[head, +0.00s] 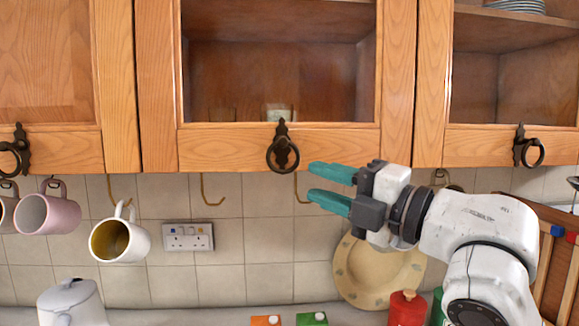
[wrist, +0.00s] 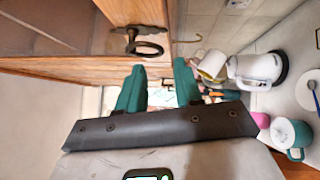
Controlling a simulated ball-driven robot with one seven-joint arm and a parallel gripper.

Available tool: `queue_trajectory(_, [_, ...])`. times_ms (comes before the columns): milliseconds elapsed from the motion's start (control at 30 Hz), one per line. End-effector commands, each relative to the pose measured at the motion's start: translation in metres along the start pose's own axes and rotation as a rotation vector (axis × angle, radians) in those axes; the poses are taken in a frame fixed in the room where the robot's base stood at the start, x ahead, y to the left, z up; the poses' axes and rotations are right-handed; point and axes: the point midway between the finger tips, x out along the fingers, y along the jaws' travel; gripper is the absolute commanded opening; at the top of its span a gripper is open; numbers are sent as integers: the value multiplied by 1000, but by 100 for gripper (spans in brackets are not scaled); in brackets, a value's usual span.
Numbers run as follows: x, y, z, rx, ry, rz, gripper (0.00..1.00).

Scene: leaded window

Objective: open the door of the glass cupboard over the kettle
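The middle cupboard door (head: 225,145) has a wooden frame around a glass pane and looks shut. A dark ring handle (head: 283,152) hangs on its bottom rail, and a ring handle (wrist: 148,50) also shows close by in the wrist view. My gripper (head: 311,182) points left with its two teal fingers apart and nothing between them. In the head view its tips are just right of and below the ring, apart from it in the picture. In the wrist view my gripper (wrist: 160,82) is also open. The white kettle (head: 70,303) stands at the lower left; the wrist view shows it too (wrist: 258,68).
A wood-panelled door (head: 50,60) is on the left, and a glass door (head: 490,145) with its own ring is on the right. Mugs (head: 119,240) hang on hooks under the cupboards.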

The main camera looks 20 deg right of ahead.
Motion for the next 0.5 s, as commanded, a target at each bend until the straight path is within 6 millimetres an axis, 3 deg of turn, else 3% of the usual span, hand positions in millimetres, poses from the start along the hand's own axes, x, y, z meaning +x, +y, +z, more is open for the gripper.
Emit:
queue_trajectory(200, [40, 3, -1, 2, 2, -2, 35])
queue_trajectory(500, [66, 1, 0, 1, 0, 0, 35])
